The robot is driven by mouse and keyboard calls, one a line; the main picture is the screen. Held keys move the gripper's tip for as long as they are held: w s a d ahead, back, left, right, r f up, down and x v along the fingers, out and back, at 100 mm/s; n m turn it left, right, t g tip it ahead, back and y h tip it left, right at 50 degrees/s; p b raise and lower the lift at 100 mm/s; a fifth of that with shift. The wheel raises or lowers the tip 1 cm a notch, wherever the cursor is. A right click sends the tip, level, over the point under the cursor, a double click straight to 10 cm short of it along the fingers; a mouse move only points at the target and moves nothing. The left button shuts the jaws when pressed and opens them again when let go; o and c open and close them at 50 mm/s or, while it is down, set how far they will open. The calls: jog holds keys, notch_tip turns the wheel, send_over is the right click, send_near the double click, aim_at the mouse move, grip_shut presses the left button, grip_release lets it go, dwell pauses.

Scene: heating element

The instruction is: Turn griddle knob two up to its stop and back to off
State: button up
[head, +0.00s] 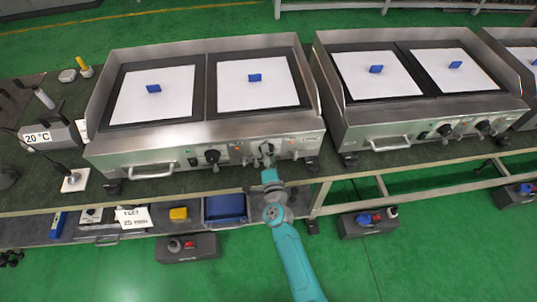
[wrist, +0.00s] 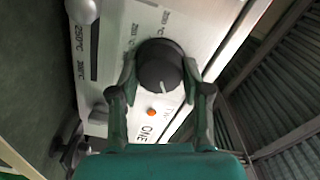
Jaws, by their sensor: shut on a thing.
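My gripper (wrist: 160,80) is shut on a round black knob (wrist: 160,64), with one finger on each side of it in the wrist view. The knob's pale pointer line points toward the bottom of that picture, at the gripper's palm. Beside it is an orange lamp (wrist: 151,112) and lettering, partly readable as "ONE" and "TW". In the head view my gripper (head: 267,152) is at the right-hand knob of the left griddle (head: 140,146), and mostly hides that knob. The left-hand knob (head: 212,156) of this griddle stands free.
A second griddle (head: 365,137) stands close on the right. Each plate bears a white sheet with a blue block (head: 153,88). A bar handle (head: 152,171) sticks out of the left griddle's front.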

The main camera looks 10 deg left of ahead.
jog(key=n, duration=1.1)
jog(key=shift+a+r, duration=0.1)
jog(key=shift+a, duration=0.1)
jog(key=shift+n, duration=0.3)
jog(key=o, duration=1.2)
jog(key=shift+c, duration=0.2)
jog(key=v, duration=1.2)
